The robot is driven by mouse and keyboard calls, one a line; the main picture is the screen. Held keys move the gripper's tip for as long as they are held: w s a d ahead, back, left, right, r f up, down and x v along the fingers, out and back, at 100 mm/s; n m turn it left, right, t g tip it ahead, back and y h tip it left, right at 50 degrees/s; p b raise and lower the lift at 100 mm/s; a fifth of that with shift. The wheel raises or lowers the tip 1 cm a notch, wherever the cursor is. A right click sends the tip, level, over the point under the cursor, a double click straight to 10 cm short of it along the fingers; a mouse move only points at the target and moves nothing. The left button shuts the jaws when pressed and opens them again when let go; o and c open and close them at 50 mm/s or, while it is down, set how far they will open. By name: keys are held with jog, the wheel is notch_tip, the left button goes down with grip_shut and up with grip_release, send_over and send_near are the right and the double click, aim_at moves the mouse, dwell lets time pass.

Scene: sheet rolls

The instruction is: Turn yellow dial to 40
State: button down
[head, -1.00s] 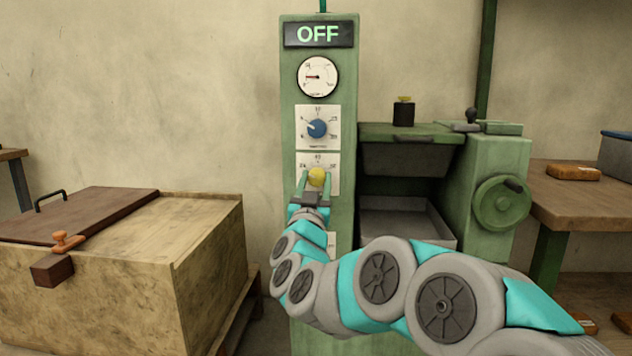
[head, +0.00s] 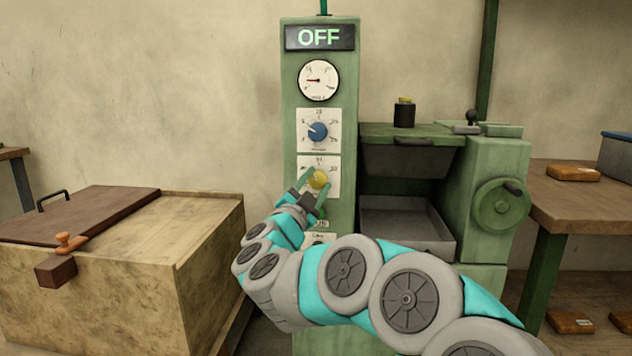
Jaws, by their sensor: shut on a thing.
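The yellow dial (head: 318,180) sits on a white scale plate (head: 332,163) on the green control column, below the blue dial. My gripper (head: 316,183) is at the yellow dial, with its green fingers shut on it from the front and lower left. The lower part of the scale and the dial's pointer are covered or too small to read. The numbers on the plate are too blurred to tell for sure.
Above are the blue dial (head: 318,131), a round gauge (head: 318,80) and a display reading OFF (head: 319,37). A green button (head: 321,212) is just below my gripper. The machine with a handwheel (head: 501,203) stands right, a wooden chest (head: 110,270) left.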

jog(key=shift+m+g+h, duration=0.4)
jog(key=shift+m+g, duration=0.4)
jog(key=shift+m, duration=1.5)
jog(key=shift+c, duration=1.4)
grip_release()
jog(key=v, duration=0.7)
jog(key=shift+s+a, duration=0.25)
jog(key=shift+s, duration=0.1)
